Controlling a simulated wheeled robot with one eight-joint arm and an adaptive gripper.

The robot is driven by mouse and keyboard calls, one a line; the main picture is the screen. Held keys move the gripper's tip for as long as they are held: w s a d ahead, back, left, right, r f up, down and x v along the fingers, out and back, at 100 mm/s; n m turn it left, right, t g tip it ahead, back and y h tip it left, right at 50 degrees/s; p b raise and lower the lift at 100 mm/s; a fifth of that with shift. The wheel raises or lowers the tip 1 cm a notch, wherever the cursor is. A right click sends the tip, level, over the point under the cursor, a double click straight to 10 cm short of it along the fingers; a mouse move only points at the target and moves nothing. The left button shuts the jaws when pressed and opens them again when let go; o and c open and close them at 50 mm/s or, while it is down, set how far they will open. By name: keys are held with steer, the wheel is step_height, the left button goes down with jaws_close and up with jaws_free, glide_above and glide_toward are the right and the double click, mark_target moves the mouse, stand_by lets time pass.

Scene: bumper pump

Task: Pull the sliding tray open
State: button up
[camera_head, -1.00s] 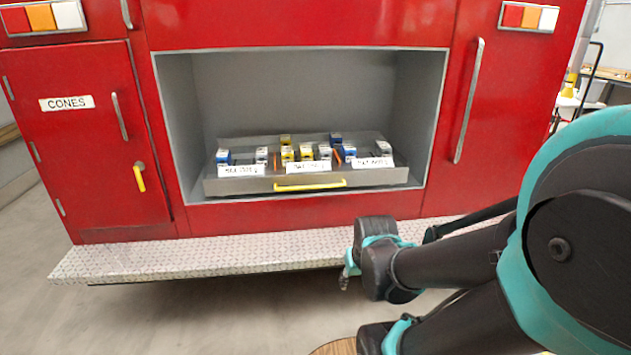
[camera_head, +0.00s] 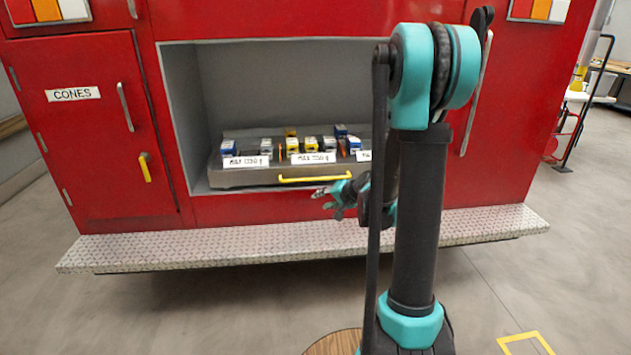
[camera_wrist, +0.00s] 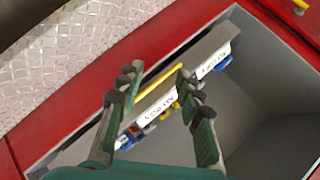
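The grey sliding tray (camera_head: 240,180) sits in the open compartment of the red truck, with white labels along its front and small boxes on it. Its yellow handle (camera_head: 315,178) runs along the front face. My gripper (camera_head: 322,199) is just below and in front of the handle's right part, its fingers pointing left. In the wrist view my gripper (camera_wrist: 158,85) has its two fingers spread apart and empty. The yellow handle (camera_wrist: 160,77) shows between and beyond the fingers there, partly hidden; I cannot tell whether a finger touches it. My arm hides the tray's right end in the head view.
A diamond-plate step (camera_head: 230,244) juts out below the compartment. The compartment's grey side wall (camera_head: 178,115) bounds the tray at left. A red CONES door (camera_head: 90,130) with a yellow latch is further left.

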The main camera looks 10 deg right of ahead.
steer(key=w+d+f+m+t, duration=0.3)
steer(key=w+m, duration=0.1)
steer(key=w, duration=0.7)
steer(key=m+t, duration=0.3)
steer(key=m, duration=0.1)
glide_toward(316, 179)
steer(key=shift+y, duration=0.3)
steer(key=x, duration=1)
steer(key=shift+w+d+f, duration=0.1)
steer(key=shift+w+f, duration=0.25)
steer(key=shift+w, duration=0.05)
jaws_close()
